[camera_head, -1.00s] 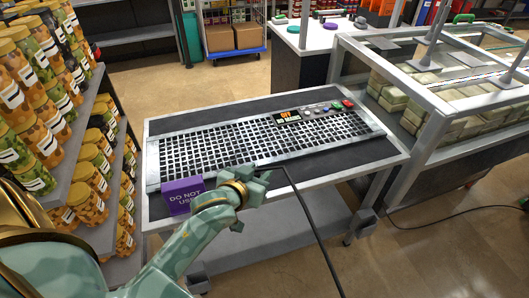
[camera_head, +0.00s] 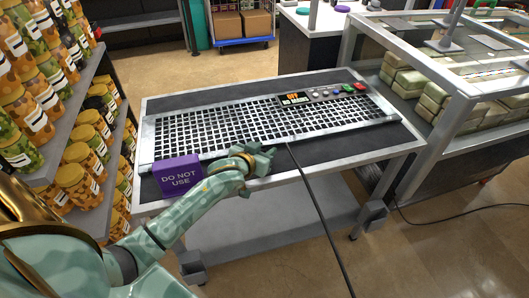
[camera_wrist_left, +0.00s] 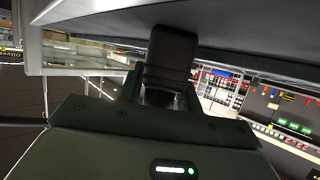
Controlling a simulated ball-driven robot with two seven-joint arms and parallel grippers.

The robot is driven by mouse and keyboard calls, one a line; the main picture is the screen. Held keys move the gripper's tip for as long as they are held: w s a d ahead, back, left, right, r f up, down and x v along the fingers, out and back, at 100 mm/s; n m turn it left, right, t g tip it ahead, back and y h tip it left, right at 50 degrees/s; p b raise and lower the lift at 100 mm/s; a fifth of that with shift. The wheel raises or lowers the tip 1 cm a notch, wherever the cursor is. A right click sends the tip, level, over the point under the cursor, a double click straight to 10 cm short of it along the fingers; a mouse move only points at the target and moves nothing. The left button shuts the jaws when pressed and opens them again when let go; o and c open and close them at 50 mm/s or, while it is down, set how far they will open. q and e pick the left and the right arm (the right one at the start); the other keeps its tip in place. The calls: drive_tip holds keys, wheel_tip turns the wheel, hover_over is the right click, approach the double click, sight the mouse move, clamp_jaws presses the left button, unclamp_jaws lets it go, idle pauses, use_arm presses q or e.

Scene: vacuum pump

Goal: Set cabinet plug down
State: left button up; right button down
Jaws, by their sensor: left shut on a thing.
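My left gripper (camera_head: 262,158) is at the front edge of the cart, just in front of the vacuum pump's grille. In the left wrist view it (camera_wrist_left: 160,90) is shut on a dark, block-like plug (camera_wrist_left: 170,58), close to a grey surface that fills the top of the picture. I cannot tell whether the plug touches that surface. In the head view the gripper hides the plug. A black cable (camera_head: 318,205) runs from beside the gripper down toward the floor. My right gripper is not in view.
The pump's grille (camera_head: 240,125) with a control panel (camera_head: 295,98) lies on the cart (camera_head: 400,150). A purple "DO NOT USE" block (camera_head: 177,176) stands left of my gripper. Shelves of jars (camera_head: 75,185) stand at left. A framed case (camera_head: 440,75) is at right.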

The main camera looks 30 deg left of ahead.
use_arm(q)
drive_tip(key=o, duration=1)
drive_tip(key=shift+s+r, duration=0.1)
drive_tip(key=shift+r, duration=0.05)
drive_tip(key=p+v, duration=0.4)
drive_tip(key=v, duration=0.7)
drive_tip(key=shift+s, duration=0.1)
drive_tip(key=shift+s+r, duration=0.15)
drive_tip(key=shift+s, duration=0.2)
